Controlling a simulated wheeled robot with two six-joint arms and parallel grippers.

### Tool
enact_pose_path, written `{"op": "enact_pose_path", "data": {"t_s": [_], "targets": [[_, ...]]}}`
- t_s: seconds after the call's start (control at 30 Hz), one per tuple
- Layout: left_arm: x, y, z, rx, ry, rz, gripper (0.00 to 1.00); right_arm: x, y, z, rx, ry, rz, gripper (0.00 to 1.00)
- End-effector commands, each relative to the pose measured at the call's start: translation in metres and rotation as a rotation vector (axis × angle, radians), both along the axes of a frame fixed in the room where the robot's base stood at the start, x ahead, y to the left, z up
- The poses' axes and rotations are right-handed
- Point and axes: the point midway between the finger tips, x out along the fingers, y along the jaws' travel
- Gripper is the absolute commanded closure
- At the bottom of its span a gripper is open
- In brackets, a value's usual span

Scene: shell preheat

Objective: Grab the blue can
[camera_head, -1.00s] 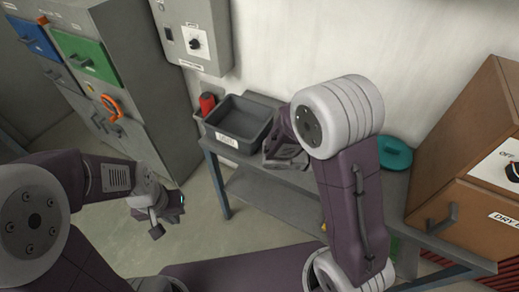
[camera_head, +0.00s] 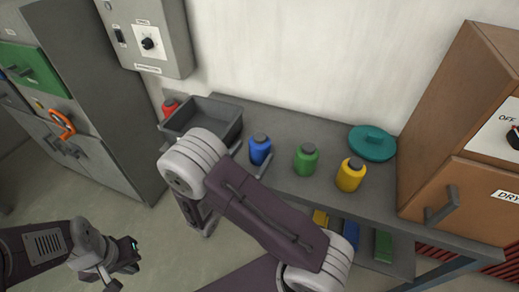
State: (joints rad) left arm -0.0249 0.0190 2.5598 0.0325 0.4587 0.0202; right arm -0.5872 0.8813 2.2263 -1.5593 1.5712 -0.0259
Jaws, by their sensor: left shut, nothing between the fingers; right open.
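The blue can (camera_head: 260,149) stands upright on the grey table, just right of the dark tray, its dark lid showing. My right gripper (camera_head: 253,166) is close in front of the blue can. It is partly hidden by my own arm joint and is open, with nothing seen in it. I cannot tell whether its fingers touch the can. My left gripper (camera_head: 131,253) is at the lower left, over the floor and well away from the table, shut and empty.
A green can (camera_head: 306,160) and a yellow can (camera_head: 350,175) stand right of the blue one. A red can (camera_head: 170,106) is beside the tray (camera_head: 225,108). Grey cabinets stand left.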

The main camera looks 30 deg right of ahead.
Motion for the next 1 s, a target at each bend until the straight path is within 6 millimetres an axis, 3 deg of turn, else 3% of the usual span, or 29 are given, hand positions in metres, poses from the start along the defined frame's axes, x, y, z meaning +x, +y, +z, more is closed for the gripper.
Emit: {"op": "enact_pose_path", "data": {"t_s": [0.3, 0.57, 0.67, 0.9, 1.0], "targets": [[0.000, 0.000, 0.004, 0.000, 0.000, 0.000, 1.00, 0.025, -0.039, 0.004, 0.000, 0.000, -0.005, 0.11], [0.000, 0.000, 0.004, 0.000, 0.000, 0.000, 1.00, 0.029, -0.043, 0.004, 0.000, 0.000, 0.000, 0.11], [0.000, 0.000, 0.004, 0.000, 0.000, 0.000, 1.00, 0.029, -0.043, 0.004, 0.000, 0.000, 0.000, 0.33], [0.000, 0.000, 0.004, 0.000, 0.000, 0.000, 1.00, 0.028, -0.043, 0.004, 0.000, -0.001, 0.000, 0.96], [0.000, 0.000, 0.004, 0.000, 0.000, 0.000, 1.00, 0.028, -0.043, 0.004, 0.000, -0.001, 0.000, 0.96]]}}
